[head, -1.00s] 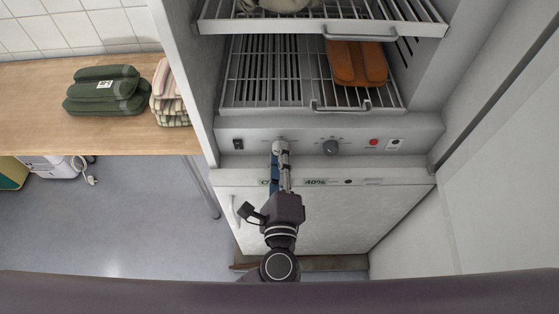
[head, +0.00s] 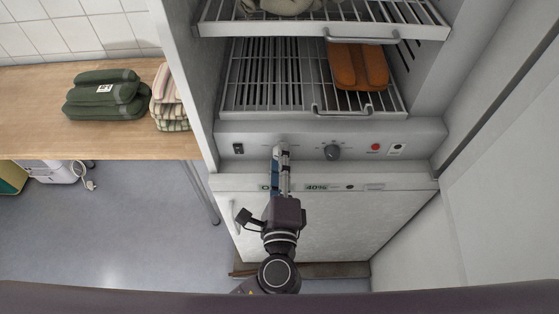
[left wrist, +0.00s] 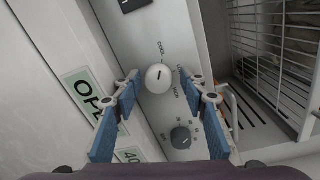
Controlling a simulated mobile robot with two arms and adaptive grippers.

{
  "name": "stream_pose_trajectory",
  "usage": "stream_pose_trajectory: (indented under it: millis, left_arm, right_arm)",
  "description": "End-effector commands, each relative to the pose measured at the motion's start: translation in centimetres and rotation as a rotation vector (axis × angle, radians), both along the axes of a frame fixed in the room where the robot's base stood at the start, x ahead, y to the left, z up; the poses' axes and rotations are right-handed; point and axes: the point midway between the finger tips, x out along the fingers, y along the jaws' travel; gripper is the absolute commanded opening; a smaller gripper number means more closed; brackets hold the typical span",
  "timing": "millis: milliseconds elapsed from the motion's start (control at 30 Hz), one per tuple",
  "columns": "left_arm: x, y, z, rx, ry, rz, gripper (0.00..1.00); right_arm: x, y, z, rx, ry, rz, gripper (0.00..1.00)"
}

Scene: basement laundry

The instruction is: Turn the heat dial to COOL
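The heat dial (left wrist: 158,78) is a pale round knob with a dark line, on the grey control panel. In the left wrist view, COOL is printed above it and more lettering lies to its right. Its line slants up and slightly right; I cannot tell the exact setting. My left gripper (left wrist: 164,84) is open, with a blue-padded finger on each side of the dial; I cannot tell whether they touch it. In the head view my left gripper (head: 282,153) points at the panel and mostly hides the dial. My right gripper is not in view.
A dark knob (head: 332,152), a red button (head: 375,147) and a black switch (head: 238,148) share the panel. Above are wire racks with orange-brown items (head: 358,66). Folded towels (head: 106,97) lie on the wooden counter (head: 35,110) at left.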

Motion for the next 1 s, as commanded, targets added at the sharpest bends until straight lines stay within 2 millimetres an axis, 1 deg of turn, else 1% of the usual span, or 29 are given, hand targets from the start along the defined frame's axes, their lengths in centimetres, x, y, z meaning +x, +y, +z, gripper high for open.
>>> stream_pose_trajectory:
  millis: [233,333,467,700,833,1000]
  left_arm:
    - [-0.1,0.1,-0.4,0.003,0.007,0.001,0.43]
    - [-0.6,0.0,-0.4,0.004,0.008,0.000,0.43]
    - [-2.2,0.0,-0.4,0.004,0.011,-0.001,0.43]
    - [-6.0,0.0,0.0,0.002,0.007,-0.001,0.43]
    - [-7.3,0.0,0.2,0.002,0.004,0.000,0.43]
    - [-8.0,0.0,0.4,0.002,0.001,0.000,0.43]
  right_arm:
    - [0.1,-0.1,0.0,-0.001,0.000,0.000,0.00]
    - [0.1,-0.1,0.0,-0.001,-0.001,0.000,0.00]
    - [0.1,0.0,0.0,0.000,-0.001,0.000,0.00]
    - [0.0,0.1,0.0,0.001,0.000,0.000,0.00]
    - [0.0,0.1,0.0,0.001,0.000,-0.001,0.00]
    - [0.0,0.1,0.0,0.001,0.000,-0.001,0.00]
